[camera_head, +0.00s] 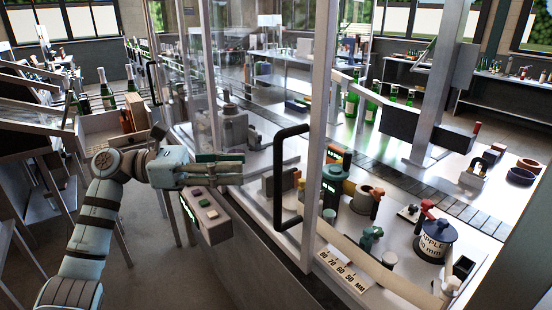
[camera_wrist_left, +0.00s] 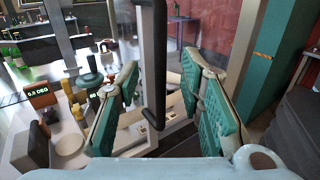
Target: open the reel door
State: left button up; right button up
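A clear guard door in a pale frame stands along the near side of the machine, with a black loop handle (camera_head: 279,180) on it. I cannot tell whether this is the reel door, or whether it is fully shut. My left gripper (camera_head: 241,167) is left of the handle, fingers pointing towards it. In the left wrist view the gripper (camera_wrist_left: 160,72) is open, its teal-padded fingers spread. The dark upright handle (camera_wrist_left: 152,60) lies between the finger directions, with nothing visibly clamped. My right gripper is not in view.
A control box with buttons (camera_head: 206,216) sits just below my left gripper. Behind the glass are a labelled reel (camera_head: 434,241), small fixtures and a conveyor (camera_head: 440,195). Another black handle (camera_head: 153,83) is farther left.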

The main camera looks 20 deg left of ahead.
pick_arm(q)
jog(key=p+x, duration=0.2)
jog(key=x, duration=0.7)
jog(key=shift+r, duration=0.1)
grip_shut()
